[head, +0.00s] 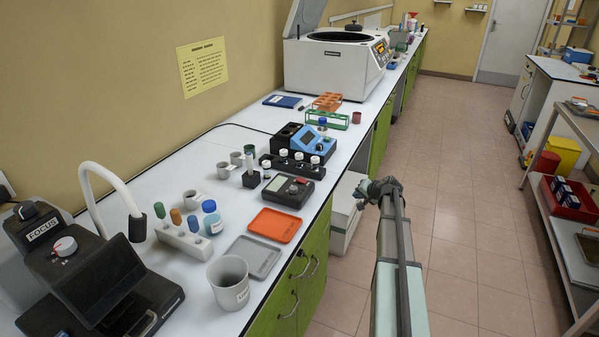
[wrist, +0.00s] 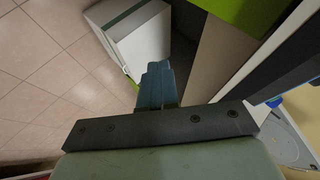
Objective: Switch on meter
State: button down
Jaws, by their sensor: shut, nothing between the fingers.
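The likely meter is a dark grey box (head: 289,190) with a small display and a knob, lying flat on the white bench near its front edge. A blue and black instrument (head: 305,142) with a small screen stands behind it. My gripper (head: 360,194) is out over the aisle, to the right of the bench edge, apart from the meter and touching nothing. In the wrist view my gripper (wrist: 155,70) shows its blue-grey fingers pressed together and empty, pointing towards the floor area. The meter cannot be made out in the wrist view.
An orange tray (head: 275,225), a grey tray (head: 250,257) and a beaker (head: 229,282) lie in front of the meter. A vial rack (head: 298,166) stands just behind it. A white box (head: 345,212) stands on the floor under the bench. The aisle is clear.

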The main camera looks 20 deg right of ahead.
notch_tip(320, 180, up, 10)
jog(key=w, duration=0.2)
notch_tip(320, 180, up, 20)
jog(key=g, duration=0.9)
send_over(298, 178)
jog(key=s+d, duration=0.2)
jog(key=shift+a+r+n, duration=0.15)
jog(key=shift+r+n, duration=0.05)
jog(key=shift+n, duration=0.2)
jog(key=f, duration=0.4)
jog(key=w+a+f, duration=0.1)
jog(key=f, duration=0.9)
jog(key=shift+w+a, duration=0.15)
jog(key=shift+w, duration=0.1)
